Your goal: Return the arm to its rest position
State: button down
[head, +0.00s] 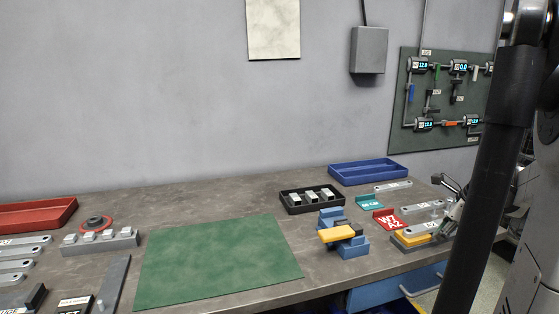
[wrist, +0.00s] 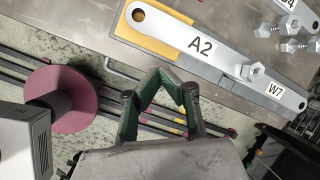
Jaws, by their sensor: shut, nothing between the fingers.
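My gripper (wrist: 169,82) shows in the wrist view with its green-padded fingers drawn together at the tips and nothing between them. In the head view my gripper (head: 447,188) is at the right end of the bench, partly hidden by my own arm. A grey bracket marked A2 (wrist: 200,45) lies on a yellow block (wrist: 140,36) beyond the fingertips, apart from them.
A green mat (head: 215,262) covers the bench middle. Near it are a black tray (head: 285,206), a blue tray (head: 340,178), a blue stand with a yellow top (head: 340,234) and a red W7 A2 sign (head: 388,222). Several loose bolts (wrist: 290,46) lie beyond the bracket.

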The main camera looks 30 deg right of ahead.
jog(key=w+a+r+n, duration=0.3)
jog(key=w+a+n, duration=0.1)
jog(key=a, duration=0.5)
jog(key=w+a+r+n+y+p, duration=0.1)
jog(key=w+a+r+n, duration=0.2)
jog(key=a+n, duration=0.3)
jog(key=w+a+r+n, duration=0.3)
jog(key=w+a+n, duration=0.2)
jog(key=a, duration=0.7)
jog(key=shift+w+a+y+p, duration=0.25)
jog(key=shift+a+y+p, duration=0.05)
jog(key=s+a+r+n+p, duration=0.1)
jog(key=s+a+n, duration=0.1)
jog(key=a+n, duration=0.45)
jog(key=s+a+r+n+p, duration=0.1)
jog(key=s+a+n, duration=0.15)
jog(key=a, duration=0.75)
jog(key=s+a+f+n+t+h+p, duration=0.1)
jog(key=s+a+f+n+t, duration=0.1)
jog(key=s+a+f+n, duration=0.2)
jog(key=s+a+n, duration=0.2)
jog(key=s+n, duration=0.1)
jog(key=shift+t, duration=0.3)
jog(key=shift+s, duration=0.1)
